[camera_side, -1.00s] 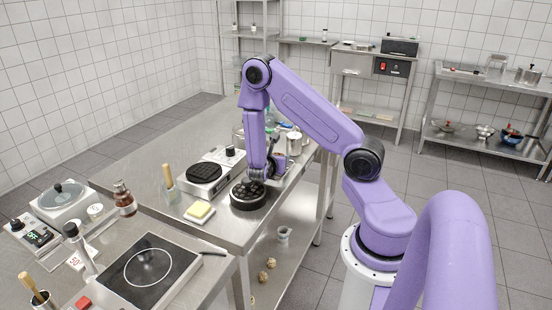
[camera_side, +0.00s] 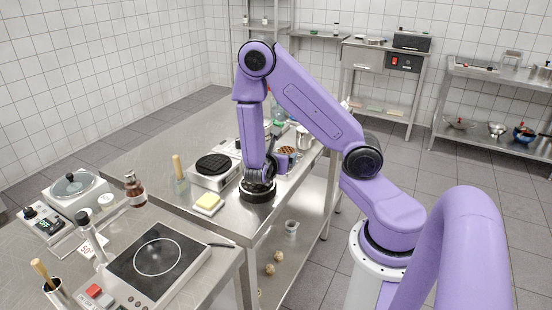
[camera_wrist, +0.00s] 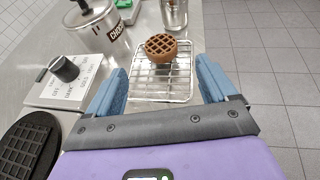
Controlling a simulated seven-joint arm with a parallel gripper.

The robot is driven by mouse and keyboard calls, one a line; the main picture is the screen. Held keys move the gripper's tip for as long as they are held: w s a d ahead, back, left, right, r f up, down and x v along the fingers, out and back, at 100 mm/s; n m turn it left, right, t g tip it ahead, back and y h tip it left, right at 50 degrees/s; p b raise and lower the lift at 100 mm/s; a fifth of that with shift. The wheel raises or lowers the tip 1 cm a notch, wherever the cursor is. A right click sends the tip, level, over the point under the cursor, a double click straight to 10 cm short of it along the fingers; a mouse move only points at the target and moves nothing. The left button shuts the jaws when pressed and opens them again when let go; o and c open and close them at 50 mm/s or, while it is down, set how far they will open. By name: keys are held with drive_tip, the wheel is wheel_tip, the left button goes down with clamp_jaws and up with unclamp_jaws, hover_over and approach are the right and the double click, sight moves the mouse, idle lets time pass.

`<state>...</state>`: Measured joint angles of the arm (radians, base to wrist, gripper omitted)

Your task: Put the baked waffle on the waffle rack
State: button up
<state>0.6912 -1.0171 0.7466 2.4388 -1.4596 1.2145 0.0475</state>
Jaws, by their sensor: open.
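The baked waffle (camera_wrist: 162,46), round and brown with a grid top, rests on the wire waffle rack (camera_wrist: 160,84), near its far end in the wrist view. In the side view the waffle (camera_side: 287,151) shows just right of my gripper. My gripper (camera_wrist: 160,72) is open and empty, with its blue fingers apart and the rack seen between and beyond them. The fingers are not touching the waffle.
A black grid plate (camera_wrist: 28,145) and a dial box (camera_wrist: 66,78) lie left of the fingers. Floor lies right of the table edge.

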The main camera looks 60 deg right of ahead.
drive_tip(key=shift+v, duration=1.5)
drive_tip(key=s+a+r+m+g+y, duration=0.1)
drive_tip(key=s+a+r+m+y, duration=0.2)
drive_tip(key=s+a+y, duration=0.4)
drive_tip(key=s+a+r+m+g+y, duration=0.1)
drive_tip(key=s+a+r+m+y, duration=0.3)
drive_tip(key=s+a+y, duration=0.3)
drive_tip(key=s+a+r, duration=0.1)
drive_tip(key=s+a, duration=0.4)
drive_tip(key=a, duration=0.3)
drive_tip(key=shift+r+m, duration=0.2)
drive_tip(key=shift+m, duration=0.1)
drive_tip(key=shift+d, duration=0.1)
